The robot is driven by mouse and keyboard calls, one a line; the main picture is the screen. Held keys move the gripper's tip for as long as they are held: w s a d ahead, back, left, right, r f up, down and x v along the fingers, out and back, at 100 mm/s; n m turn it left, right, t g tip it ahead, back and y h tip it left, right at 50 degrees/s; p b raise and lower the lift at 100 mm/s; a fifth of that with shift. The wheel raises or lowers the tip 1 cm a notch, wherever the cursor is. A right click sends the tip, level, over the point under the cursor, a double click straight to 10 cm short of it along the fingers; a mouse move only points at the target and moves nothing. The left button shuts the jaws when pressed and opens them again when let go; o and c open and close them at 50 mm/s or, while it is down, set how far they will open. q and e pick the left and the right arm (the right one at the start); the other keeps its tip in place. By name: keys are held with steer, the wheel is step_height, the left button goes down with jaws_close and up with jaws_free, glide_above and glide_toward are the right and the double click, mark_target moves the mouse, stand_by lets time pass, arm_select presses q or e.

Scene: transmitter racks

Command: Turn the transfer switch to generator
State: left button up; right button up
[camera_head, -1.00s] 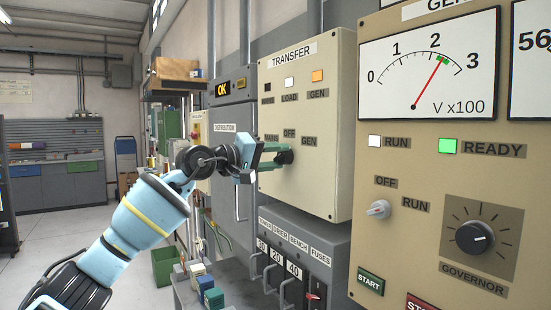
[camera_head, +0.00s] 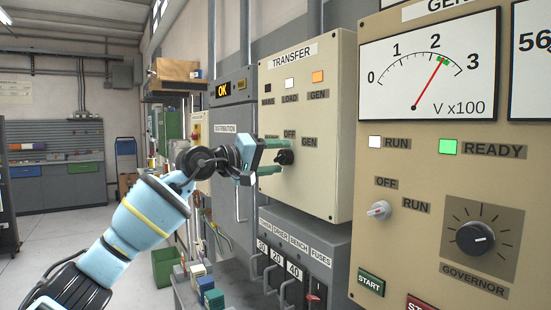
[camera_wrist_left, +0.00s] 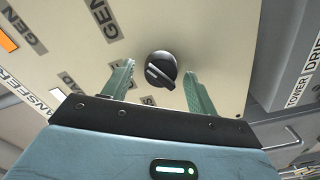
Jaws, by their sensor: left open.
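The transfer switch is a round black knob (camera_head: 285,157) on the cream TRANSFER panel (camera_head: 325,120), with MAINS, OFF and GEN labels around it. My left gripper (camera_head: 273,157) is open at the knob, one green finger above it and one below. In the left wrist view the knob (camera_wrist_left: 160,70) sits between the two spread fingers (camera_wrist_left: 158,84), with visible gaps on both sides. Its raised bar is slanted there; I cannot tell which label it points to. The GEN lamp (camera_head: 317,76) is orange, the LOAD lamp (camera_head: 290,84) white, the MAINS lamp dark. My right gripper is not in view.
A generator panel (camera_head: 400,260) with a meter, a small RUN switch (camera_head: 378,209) and a governor knob (camera_head: 475,237) stands close on the right. A fuse box (camera_head: 325,255) with levers is below the transfer panel. Open floor lies at the left.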

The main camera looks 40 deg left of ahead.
arm_select(q)
steer(key=shift+s+a+f, duration=0.1)
steer(key=shift+s+a, duration=0.2)
steer(key=shift+s, duration=0.2)
steer(key=b+v, duration=0.2)
steer(key=v, duration=0.4)
steer(key=shift+s, duration=0.35)
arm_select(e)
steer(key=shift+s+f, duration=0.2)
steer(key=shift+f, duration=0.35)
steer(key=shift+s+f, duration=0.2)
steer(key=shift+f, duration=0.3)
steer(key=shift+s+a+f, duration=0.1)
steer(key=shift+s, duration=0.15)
